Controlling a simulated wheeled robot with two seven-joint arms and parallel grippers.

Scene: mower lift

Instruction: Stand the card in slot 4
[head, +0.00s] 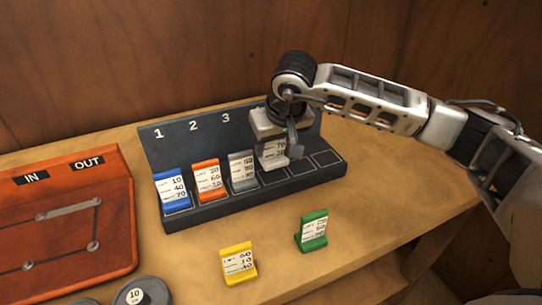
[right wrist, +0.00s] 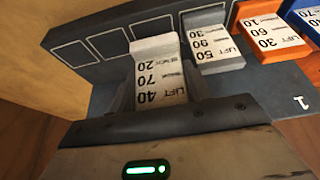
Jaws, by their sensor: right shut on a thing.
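A pale grey-white card (head: 270,158) with printed numbers is at the fourth place of the dark rack (head: 205,219), just right of the grey card. My right gripper (head: 281,148) is shut on it from above and partly hides it. In the right wrist view the same card (right wrist: 158,72) stands out past the gripper's edge, beside the grey card (right wrist: 208,42). I cannot tell whether its foot touches the slot floor. My left gripper is not in view.
A blue card (head: 172,190), an orange card (head: 208,180) and the grey card (head: 242,172) fill the first three slots. Slots to the right are empty. A yellow card (head: 238,263) and a green card (head: 312,230) stand on the table. An orange IN/OUT panel (head: 70,200) lies left.

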